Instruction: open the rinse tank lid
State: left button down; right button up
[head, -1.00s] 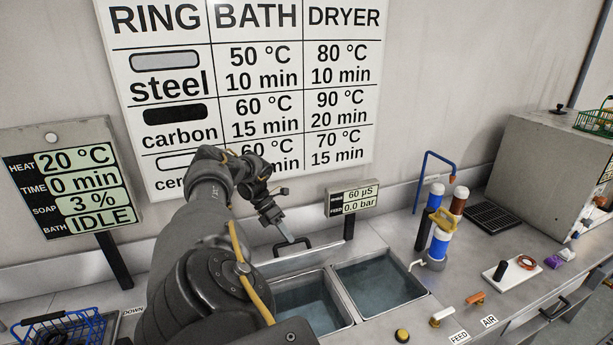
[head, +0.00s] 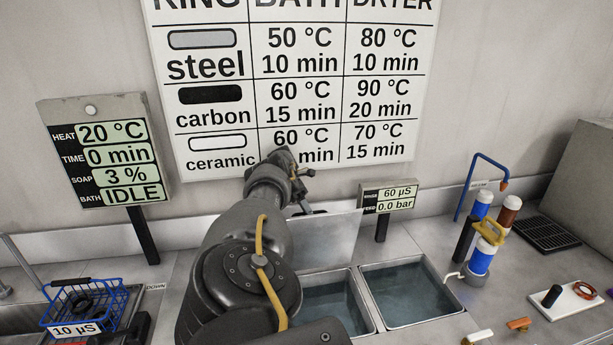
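The rinse tank lid (head: 338,240) is a pale grey panel raised steeply behind the left water basin (head: 335,303), leaning back toward the wall. The basin is uncovered and water shows in it, though my arm hides its left part. A dark handle (head: 312,212) shows at the lid's top edge. My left gripper (head: 303,206) is at the handle, at the lid's upper left. Its fingers are small and partly hidden by my wrist, so I cannot tell whether they hold the handle. My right gripper is not in view.
A second open basin (head: 410,290) lies to the right. Behind it stands a small display (head: 389,199); filter columns (head: 482,248) stand further right. A blue basket (head: 87,302) is at the left, below the bath panel (head: 110,150). The wall chart (head: 290,90) hangs above.

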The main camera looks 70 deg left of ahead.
pick_arm(q)
jog(key=shift+s+a+f, duration=0.1)
jog(key=shift+s+a, duration=0.05)
jog(key=c, duration=1.6)
grip_release()
jog(key=shift+s+a, duration=0.1)
jog(key=shift+a, duration=0.05)
jog(key=shift+o, duration=1)
jog(key=shift+a+f, duration=0.1)
jog(key=shift+a, duration=0.15)
